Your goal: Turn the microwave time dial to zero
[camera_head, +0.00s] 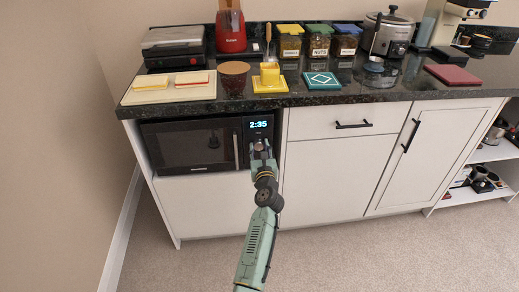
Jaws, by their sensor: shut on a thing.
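The microwave (190,146) is black and built into the cabinet under the left part of the counter. Its door is shut. Its lit display (258,125) reads 2:35. My gripper (260,147) is at the microwave's right-hand control panel, just below the display. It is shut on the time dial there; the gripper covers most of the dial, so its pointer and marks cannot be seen. My green arm reaches up to it from the bottom of the view.
The dark counter (318,98) overhangs the microwave and holds a cutting board (140,96), jars, a yellow cup and small appliances. The microwave's vertical door handle (236,150) stands close left of my gripper. White cabinet doors (325,182) are to the right. The carpet in front is clear.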

